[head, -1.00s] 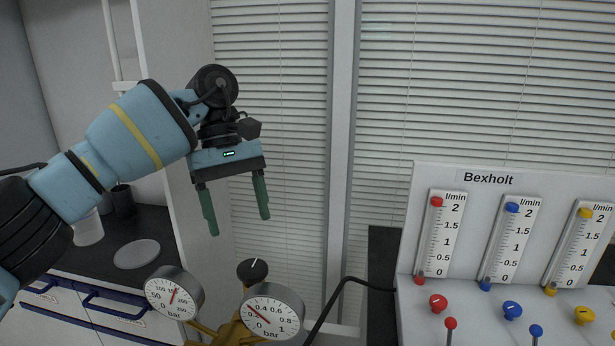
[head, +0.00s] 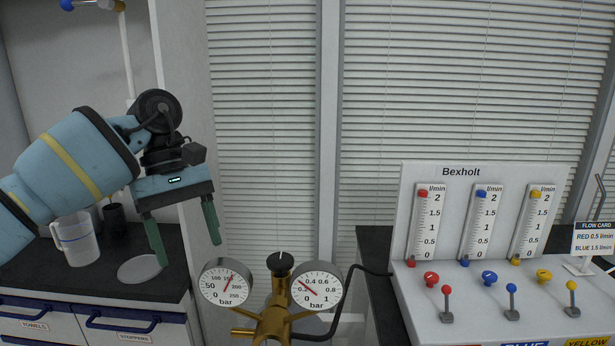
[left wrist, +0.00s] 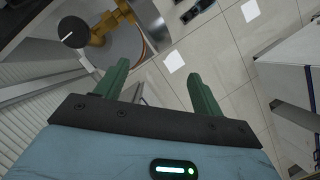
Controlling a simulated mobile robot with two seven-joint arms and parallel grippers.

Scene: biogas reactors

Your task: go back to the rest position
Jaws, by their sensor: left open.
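My left gripper (head: 183,236) is raised in the left half of the head view, fingers pointing down. Its two green fingers are spread apart with nothing between them. In the left wrist view the open fingers (left wrist: 158,92) point toward the tiled floor. The gripper touches nothing in view and hangs to the upper left of the brass regulator (head: 272,322). My right gripper is not in view.
The regulator carries two gauges (head: 226,281) (head: 317,288) and a black knob (head: 280,263). The Bexholt flow panel (head: 480,230) stands at the right, with a flow card (head: 594,240) beside it. A jug (head: 76,240) and a round dish (head: 140,269) sit on the left counter (head: 50,271).

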